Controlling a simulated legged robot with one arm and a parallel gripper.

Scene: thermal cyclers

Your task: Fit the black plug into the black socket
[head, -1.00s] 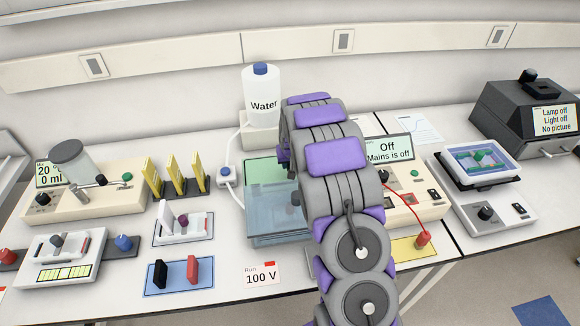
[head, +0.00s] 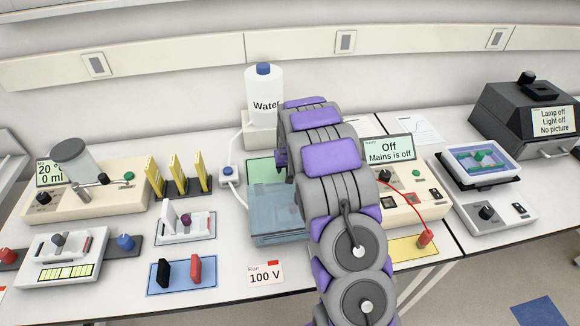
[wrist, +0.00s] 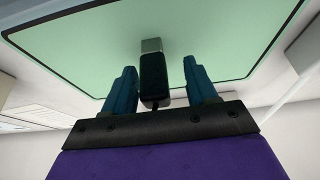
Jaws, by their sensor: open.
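A black plug-like piece with a grey metal tip (wrist: 154,80) shows in the wrist view, in front of a pale green surface. My gripper (wrist: 168,85) is open, with one teal finger on each side of this piece. The left finger is closer to it, and a gap shows on the right. In the head view my arm hides the gripper and that piece. The power supply (head: 400,210) reads "Off, Mains is off". A red lead runs from it to a red plug (head: 425,238) on a yellow mat. I cannot make out the black socket for certain.
A clear bluish tank (head: 275,215) and the green panel (head: 262,170) stand left of my arm. A blue mat (head: 180,288) holds a black and a red upright piece. A water bottle (head: 264,100) is behind. An imager (head: 480,165) is at right.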

